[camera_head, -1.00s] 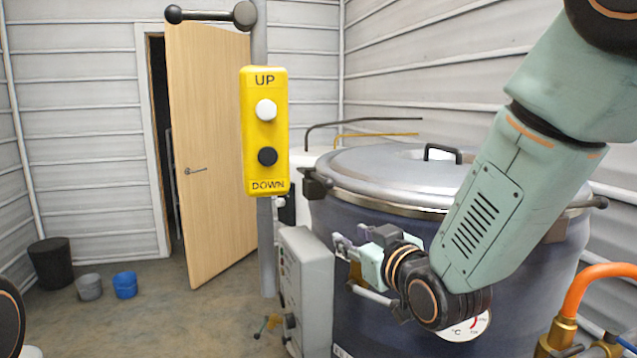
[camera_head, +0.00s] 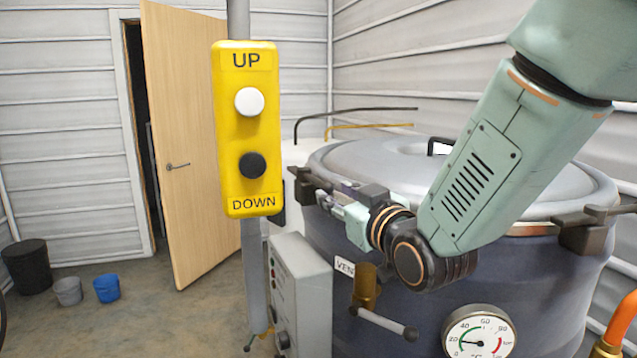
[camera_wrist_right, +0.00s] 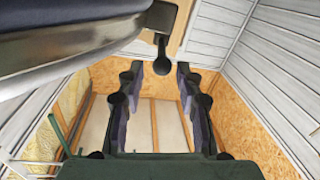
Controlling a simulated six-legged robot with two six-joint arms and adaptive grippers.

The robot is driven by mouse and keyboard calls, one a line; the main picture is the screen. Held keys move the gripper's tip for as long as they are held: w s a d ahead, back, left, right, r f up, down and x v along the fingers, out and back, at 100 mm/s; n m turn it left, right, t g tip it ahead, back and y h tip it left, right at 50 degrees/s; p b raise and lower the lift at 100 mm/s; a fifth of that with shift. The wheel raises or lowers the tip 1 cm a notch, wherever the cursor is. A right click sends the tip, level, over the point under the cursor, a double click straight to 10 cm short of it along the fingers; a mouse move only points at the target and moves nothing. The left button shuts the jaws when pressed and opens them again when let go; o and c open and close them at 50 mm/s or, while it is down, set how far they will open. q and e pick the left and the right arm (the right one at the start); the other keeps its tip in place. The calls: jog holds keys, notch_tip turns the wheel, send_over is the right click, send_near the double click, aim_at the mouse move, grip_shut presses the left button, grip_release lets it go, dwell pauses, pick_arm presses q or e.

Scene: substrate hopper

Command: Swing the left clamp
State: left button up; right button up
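The left clamp (camera_head: 305,184) is a dark bracket with a lever on the left rim of the dark blue vessel (camera_head: 400,255). It also shows in the right wrist view (camera_wrist_right: 161,18), where its lever hangs down to a dark round knob. My right gripper (camera_head: 335,197) is beside this clamp at rim height, its fingertips close to the lever. In the right wrist view my right gripper (camera_wrist_right: 160,80) has its two fingers well apart, with the knob between them near the tips. I cannot tell if they touch it. My left gripper is out of view.
A yellow UP/DOWN pendant (camera_head: 246,130) hangs on a pole in front. Below the gripper are a brass valve (camera_head: 365,285) with a lever and a dial gauge (camera_head: 477,335). A grey control box (camera_head: 302,290) stands left of the vessel. Another clamp (camera_head: 583,230) is on the right.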

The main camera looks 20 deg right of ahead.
aim_at(319, 180)
jog(key=shift+w+a, duration=0.2)
jog(key=shift+w, duration=0.15)
jog(key=w, duration=0.3)
jog(key=w+p, duration=0.1)
jog(key=w, duration=0.1)
jog(key=shift+w+a, duration=0.3)
jog(key=shift+w, duration=0.05)
jog(key=shift+w+a, duration=0.3)
jog(key=shift+w, duration=0.2)
jog(key=shift+s+r, duration=0.1)
jog(key=shift+s+d, duration=0.1)
jog(key=shift+d, duration=0.05)
jog(key=shift+c, duration=0.6)
grip_shut()
